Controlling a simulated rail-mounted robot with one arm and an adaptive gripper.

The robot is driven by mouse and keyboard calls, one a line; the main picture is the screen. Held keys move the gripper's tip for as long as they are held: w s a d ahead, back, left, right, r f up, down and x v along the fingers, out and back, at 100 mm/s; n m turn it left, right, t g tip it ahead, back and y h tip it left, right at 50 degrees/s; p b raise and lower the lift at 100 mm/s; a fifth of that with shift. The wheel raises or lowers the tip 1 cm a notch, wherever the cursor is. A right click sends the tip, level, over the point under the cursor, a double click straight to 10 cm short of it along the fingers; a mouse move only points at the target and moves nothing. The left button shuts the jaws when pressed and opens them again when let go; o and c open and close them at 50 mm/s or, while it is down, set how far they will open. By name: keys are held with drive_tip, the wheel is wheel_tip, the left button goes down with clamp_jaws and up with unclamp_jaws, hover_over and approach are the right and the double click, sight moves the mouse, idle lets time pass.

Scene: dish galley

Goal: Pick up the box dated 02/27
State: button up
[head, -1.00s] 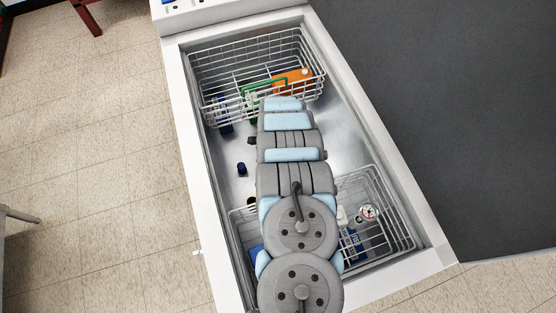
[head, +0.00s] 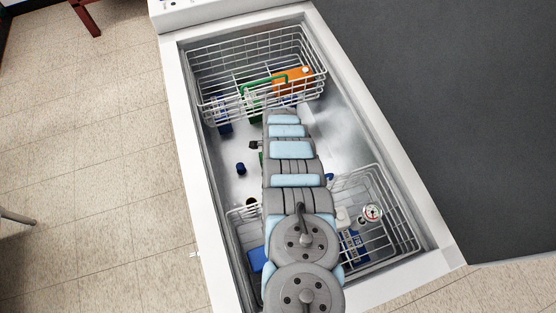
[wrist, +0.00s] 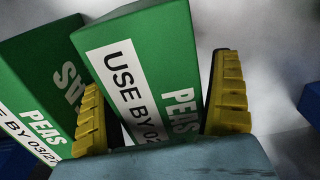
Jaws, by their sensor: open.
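In the wrist view, a green PEAS box (wrist: 150,50) with a white strip reading "USE BY 02" stands tilted between my two yellow fingers; the rest of its date is hidden. My gripper (wrist: 158,73) is open, with one finger on each side of this box; I cannot tell whether they touch it. A second green PEAS box (wrist: 35,70), its strip reading "BY 03/2" with the last digit unclear, leans just left of the left finger. In the head view my arm covers most of this spot.
A wire basket (head: 205,82) at the freezer's far end holds an orange box (head: 290,78) and other packs. Another wire basket (head: 408,222) hangs at the near end. A small blue item (head: 241,168) lies on the floor. The white freezer rim (head: 190,160) surrounds everything.

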drive_tip(key=c, duration=1.3)
drive_tip(key=shift+r, duration=0.15)
drive_tip(key=shift+c, duration=0.3)
